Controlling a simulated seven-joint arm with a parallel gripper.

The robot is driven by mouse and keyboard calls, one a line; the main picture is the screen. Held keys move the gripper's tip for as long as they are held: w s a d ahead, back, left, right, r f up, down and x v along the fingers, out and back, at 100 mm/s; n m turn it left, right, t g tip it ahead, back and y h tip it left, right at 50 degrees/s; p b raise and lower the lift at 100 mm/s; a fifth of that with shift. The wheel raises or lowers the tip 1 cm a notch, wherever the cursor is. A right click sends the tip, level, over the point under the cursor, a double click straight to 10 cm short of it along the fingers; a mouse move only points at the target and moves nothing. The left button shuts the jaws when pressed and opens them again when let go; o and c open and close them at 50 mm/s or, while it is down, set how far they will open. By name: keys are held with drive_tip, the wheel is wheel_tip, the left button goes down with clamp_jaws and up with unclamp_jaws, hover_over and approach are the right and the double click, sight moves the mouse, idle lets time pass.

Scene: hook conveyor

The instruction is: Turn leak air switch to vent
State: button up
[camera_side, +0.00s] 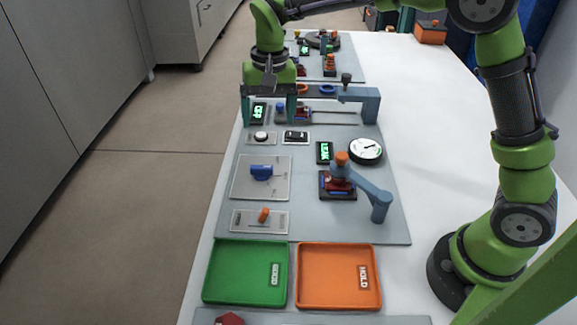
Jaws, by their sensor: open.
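A pale square plate (247,190) on the near grey panel carries a blue rotary knob (261,172). Below it, a smaller plate (238,222) carries an orange lever switch (263,215). The labels are too small to read, so I cannot tell which one is the leak air switch. My gripper (269,112) is open, with its teal fingers pointing down. It is beyond both controls, at the panel's far end. It appears empty, and a small green-lit display (258,112) shows between its fingers.
A black rocker switch (296,136) and a round white button (261,136) sit between my gripper and the knob. A blue clamp arm (375,193) and a dial gauge (366,150) stand to the right. Green (225,295) and orange (325,298) trays lie in front.

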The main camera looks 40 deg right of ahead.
sight(261, 167)
drive_tip(key=w+f+m, duration=0.1)
drive_tip(key=f, duration=0.4)
drive_tip(key=w+f+m, duration=0.1)
drive_tip(key=f, duration=0.4)
drive_tip(key=w+f+m, duration=0.1)
drive_tip(key=f, duration=0.4)
drive_tip(key=shift+a+f, duration=0.3)
drive_tip(key=shift+a, duration=0.05)
drive_tip(key=c, duration=1.1)
drive_tip(key=shift+o, duration=0.2)
